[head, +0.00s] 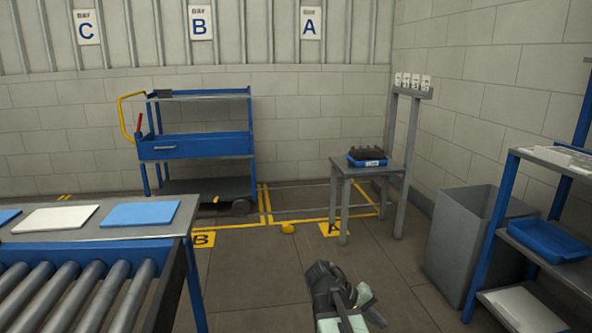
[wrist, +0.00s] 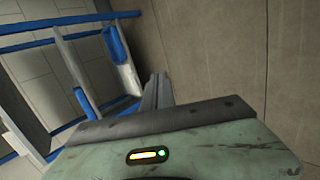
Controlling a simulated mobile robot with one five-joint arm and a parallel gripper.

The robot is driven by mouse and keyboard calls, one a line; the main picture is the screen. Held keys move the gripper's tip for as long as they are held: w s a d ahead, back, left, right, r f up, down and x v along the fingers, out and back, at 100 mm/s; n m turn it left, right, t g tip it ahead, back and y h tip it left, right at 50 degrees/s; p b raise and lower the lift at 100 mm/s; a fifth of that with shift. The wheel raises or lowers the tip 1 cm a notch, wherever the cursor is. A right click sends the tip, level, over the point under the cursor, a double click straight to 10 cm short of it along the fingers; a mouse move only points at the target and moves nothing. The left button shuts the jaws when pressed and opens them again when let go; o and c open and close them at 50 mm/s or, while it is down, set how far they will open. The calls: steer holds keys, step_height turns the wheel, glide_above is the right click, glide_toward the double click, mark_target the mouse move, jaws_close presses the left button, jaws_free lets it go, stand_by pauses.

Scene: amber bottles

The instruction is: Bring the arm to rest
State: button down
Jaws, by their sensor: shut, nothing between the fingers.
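My gripper (wrist: 157,90) shows in the wrist view with its grey fingers together and nothing between them. In the head view my arm reaches in at the bottom centre, and the gripper hangs over open floor, touching nothing that I can see. The wrist view is tilted and shows a blue-framed shelf (wrist: 62,42) to the left of the fingers and bare floor beyond them.
A roller conveyor (head: 75,297) and a table with flat pads (head: 140,213) stand left. A blue cart (head: 200,145) and a small stand with a blue tray (head: 367,162) are behind. A grey bin (head: 465,240) and shelf rack (head: 545,240) stand right.

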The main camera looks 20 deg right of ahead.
steer(key=a+f+n+t+y, duration=0.1)
steer(key=a+f+y, duration=0.25)
steer(key=a, duration=0.75)
steer(key=a+f+n+t+y, duration=0.15)
steer(key=a+y, duration=0.35)
steer(key=a, duration=0.6)
step_height(320, 180, up, 37)
steer(key=w+a+p, duration=0.1)
steer(key=p, duration=3.8)
steer(key=shift+w+r, duration=0.2)
steer(key=shift+a+f, duration=0.1)
